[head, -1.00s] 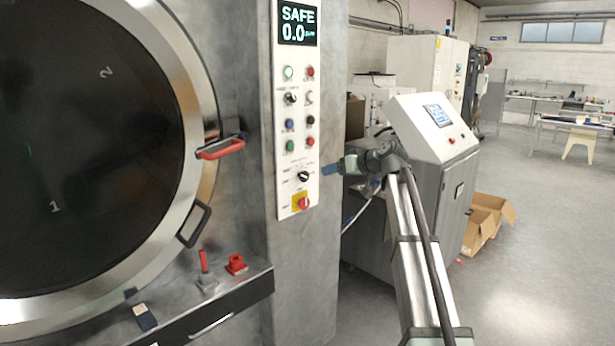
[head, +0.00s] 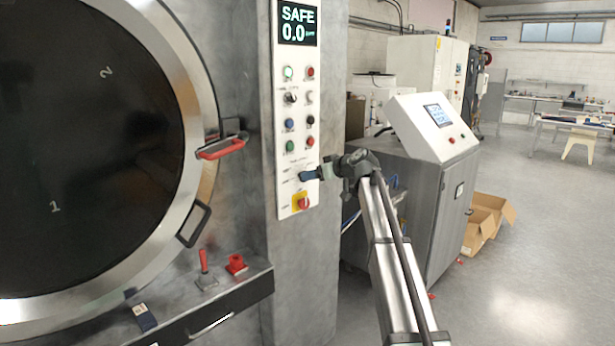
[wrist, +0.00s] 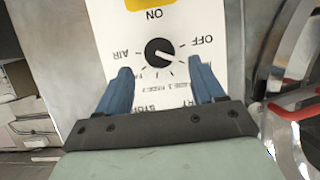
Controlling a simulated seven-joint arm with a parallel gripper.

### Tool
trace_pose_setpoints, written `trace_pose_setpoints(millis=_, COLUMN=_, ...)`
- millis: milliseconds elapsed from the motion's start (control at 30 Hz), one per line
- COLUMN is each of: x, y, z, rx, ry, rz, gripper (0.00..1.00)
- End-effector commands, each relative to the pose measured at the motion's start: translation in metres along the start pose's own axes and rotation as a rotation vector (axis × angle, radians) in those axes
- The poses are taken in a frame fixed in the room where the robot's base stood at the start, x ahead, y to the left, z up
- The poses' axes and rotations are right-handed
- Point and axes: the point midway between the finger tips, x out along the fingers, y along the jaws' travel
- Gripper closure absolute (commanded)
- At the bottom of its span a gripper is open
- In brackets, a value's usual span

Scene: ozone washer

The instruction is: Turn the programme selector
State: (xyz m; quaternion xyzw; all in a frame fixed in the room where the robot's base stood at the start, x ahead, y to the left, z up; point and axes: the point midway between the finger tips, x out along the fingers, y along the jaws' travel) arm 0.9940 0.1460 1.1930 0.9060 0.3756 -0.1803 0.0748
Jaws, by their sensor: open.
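The programme selector (wrist: 160,52) is a round black knob with a white pointer line, on a white panel with printed labels around it, including OFF and AIR. In the wrist view it lies just beyond and between the blue fingertips of my gripper (wrist: 160,82), which is open with nothing between the fingers. In the head view my gripper (head: 309,174) is at the panel (head: 297,120) from the right, and its fingers cover the selector there. I cannot tell whether the fingers touch the knob.
A red switch on a yellow plate (head: 301,203) sits just below the selector. Several buttons (head: 290,124) are above it. The round door's red handle (head: 220,149) sticks out to the left. A grey console (head: 430,125) stands to the right behind my arm.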

Motion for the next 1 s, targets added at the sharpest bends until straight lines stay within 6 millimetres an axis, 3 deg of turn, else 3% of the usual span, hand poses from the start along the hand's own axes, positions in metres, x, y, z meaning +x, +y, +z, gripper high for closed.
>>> trace_pose_setpoints(millis=100, x=0.019, y=0.001, z=-0.001, rx=0.001, ry=0.000, rz=0.000, gripper=0.32)
trace_pose_setpoints(millis=300, x=0.039, y=0.001, z=0.000, rx=0.001, ry=0.000, rz=0.000, gripper=0.32)
trace_pose_setpoints(millis=733, x=0.045, y=0.000, z=0.000, rx=0.000, ry=0.000, rz=0.001, gripper=0.32)
trace_pose_setpoints(millis=1000, x=0.045, y=0.000, z=0.000, rx=0.000, ry=0.000, rz=0.001, gripper=0.56)
